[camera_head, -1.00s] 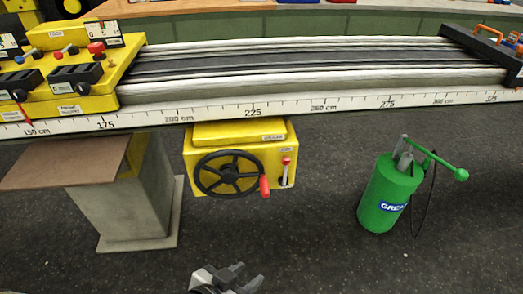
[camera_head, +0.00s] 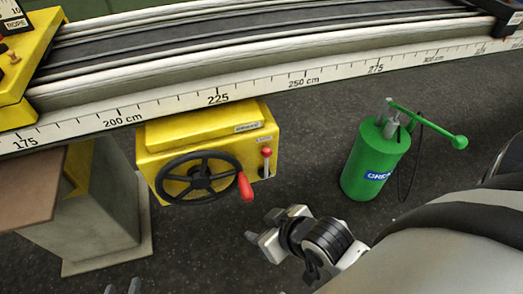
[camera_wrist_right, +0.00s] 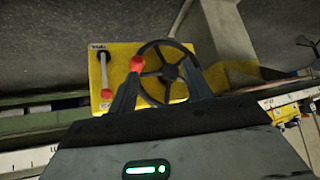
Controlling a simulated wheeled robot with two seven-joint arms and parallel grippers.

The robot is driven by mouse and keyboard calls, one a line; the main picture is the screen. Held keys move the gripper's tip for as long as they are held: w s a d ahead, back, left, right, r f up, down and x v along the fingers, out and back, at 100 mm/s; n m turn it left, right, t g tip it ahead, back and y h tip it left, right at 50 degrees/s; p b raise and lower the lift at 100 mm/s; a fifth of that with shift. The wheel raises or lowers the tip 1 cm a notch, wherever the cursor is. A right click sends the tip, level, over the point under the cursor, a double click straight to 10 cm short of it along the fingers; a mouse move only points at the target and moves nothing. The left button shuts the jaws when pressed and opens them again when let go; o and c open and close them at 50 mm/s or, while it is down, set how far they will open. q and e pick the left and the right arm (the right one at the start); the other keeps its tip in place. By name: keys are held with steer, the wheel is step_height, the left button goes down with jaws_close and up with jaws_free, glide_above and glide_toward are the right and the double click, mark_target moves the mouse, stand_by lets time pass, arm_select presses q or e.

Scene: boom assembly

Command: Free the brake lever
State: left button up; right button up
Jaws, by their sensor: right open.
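The brake lever (camera_head: 266,163) is a short pale rod with a red knob, at the right side of the front of a yellow box (camera_head: 190,133). Beside it is a black handwheel (camera_head: 199,178) with a red handle (camera_head: 245,187). In the right wrist view the lever (camera_wrist_right: 104,68) shows to the left of the handwheel (camera_wrist_right: 166,72). My right gripper (camera_head: 259,226) is open and empty, below the lever and apart from it. Its fingers frame the wheel's handle side in the wrist view.
A long boom with a centimetre scale (camera_head: 218,98) runs above the box. A grey pedestal (camera_head: 95,205) with a brown board (camera_head: 25,190) stands to the left. A green grease pump (camera_head: 375,160) stands on the floor to the right. The floor between box and pump is clear.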

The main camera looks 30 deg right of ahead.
steer(key=w+d+f+n+t+b, duration=0.1)
steer(key=w+d+f+t+b, duration=0.1)
steer(key=d+f, duration=0.15)
steer(key=w+d+f+t+h+b, duration=0.1)
steer(key=d+f+b, duration=0.1)
steer(key=d, duration=0.3)
steer(key=w+d+f+n+t+b, duration=0.1)
steer(key=w+d+f+t+b, duration=0.1)
steer(key=d+f, duration=0.15)
arm_select(q)
steer(key=shift+h, duration=0.3)
steer(key=f, duration=0.2)
steer(key=d+f+b, duration=0.1)
steer(key=f, duration=0.1)
steer(key=shift+d+f+b, duration=0.1)
steer(key=shift+d+b, duration=0.05)
steer(key=shift+b, duration=0.15)
arm_select(e)
step_height(320, 180, up, 4)
steer(key=n+t+y, duration=0.3)
steer(key=t, duration=0.2)
glide_above(266, 165)
steer(key=s+d, duration=0.1)
steer(key=s, duration=0.1)
steer(key=shift+w, duration=0.1)
jaws_close()
arm_select(q)
steer(key=shift+f, duration=0.15)
arm_select(e)
steer(key=shift+g, duration=0.3)
